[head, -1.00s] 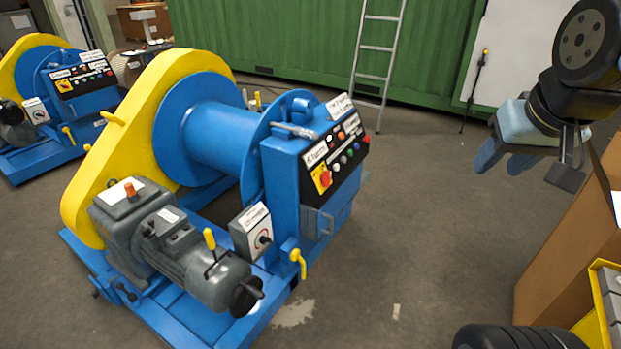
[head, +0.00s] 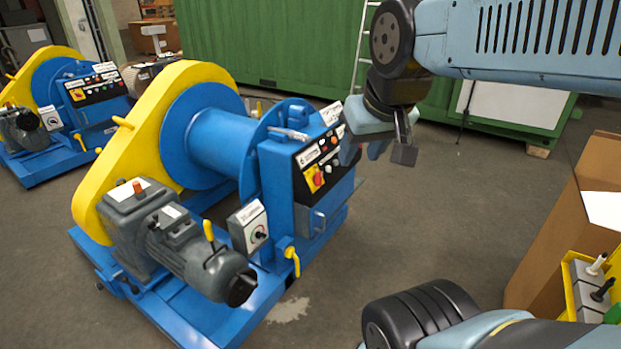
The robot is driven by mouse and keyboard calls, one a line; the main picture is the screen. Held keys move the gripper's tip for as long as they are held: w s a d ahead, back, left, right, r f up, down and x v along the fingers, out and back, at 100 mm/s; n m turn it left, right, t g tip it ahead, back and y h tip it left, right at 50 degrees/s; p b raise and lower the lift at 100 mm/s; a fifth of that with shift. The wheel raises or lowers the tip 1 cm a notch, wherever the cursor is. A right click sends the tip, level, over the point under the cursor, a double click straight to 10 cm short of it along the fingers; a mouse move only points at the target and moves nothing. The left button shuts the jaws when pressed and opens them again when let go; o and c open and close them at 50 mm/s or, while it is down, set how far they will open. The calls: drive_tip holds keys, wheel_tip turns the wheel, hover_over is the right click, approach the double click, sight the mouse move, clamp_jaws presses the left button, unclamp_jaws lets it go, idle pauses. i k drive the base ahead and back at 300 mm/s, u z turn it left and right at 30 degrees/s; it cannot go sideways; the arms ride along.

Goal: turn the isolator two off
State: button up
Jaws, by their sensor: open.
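A red-and-yellow rotary isolator switch (head: 314,179) sits on the black sloping control panel of the near blue winch. Another red-and-yellow switch (head: 78,95) sits on the panel of the far winch at left. The labels are too small to read, so I cannot tell which one is isolator two, nor clearly read either knob's position. My gripper (head: 376,150) is open and empty. In the picture it is right of the near switch and overlaps the right end of that panel. It looks apart from the panel, but the depth is hard to judge.
The near winch has a yellow chain guard (head: 120,150), a grey motor (head: 190,245), a grey switch box (head: 248,228) and a yellow-handled valve (head: 291,258). A cardboard box (head: 550,230) stands at right. A green container (head: 260,45) is behind. The floor right of the winch is clear.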

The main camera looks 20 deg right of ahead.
sight(317, 179)
drive_tip(key=u, duration=0.15)
drive_tip(key=i, duration=1.05)
drive_tip(key=z, duration=0.1)
